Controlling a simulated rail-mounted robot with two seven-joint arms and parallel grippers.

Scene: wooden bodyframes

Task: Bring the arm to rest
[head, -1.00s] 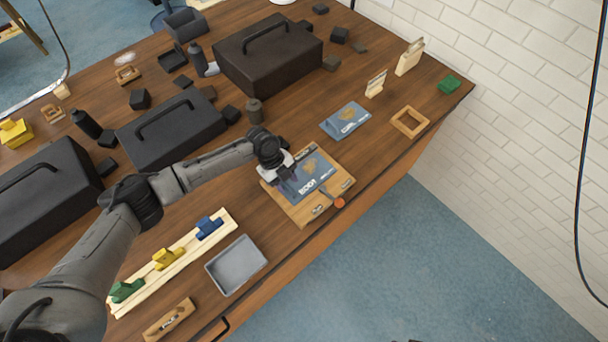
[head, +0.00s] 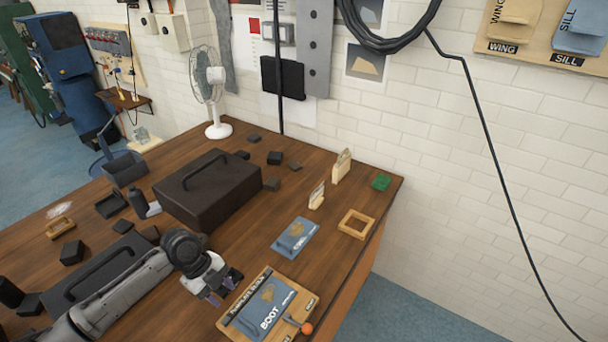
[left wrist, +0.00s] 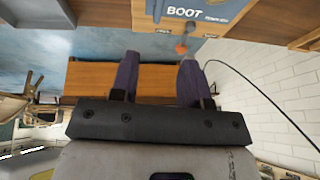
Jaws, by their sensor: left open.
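My left gripper (head: 222,289) is open and empty, above the wooden workbench (head: 240,240), just left of the wooden board with the blue BOOT card (head: 268,308). In the left wrist view its two purple fingers (left wrist: 155,78) stand apart with nothing between them. The BOOT card also shows at the top of that view (left wrist: 190,10), with the orange knob (left wrist: 182,48) below it. My right gripper is in neither view.
Dark toolboxes (head: 205,188) stand on the left and back of the bench. A white fan (head: 215,95) stands at the back. A white brick wall rises behind.

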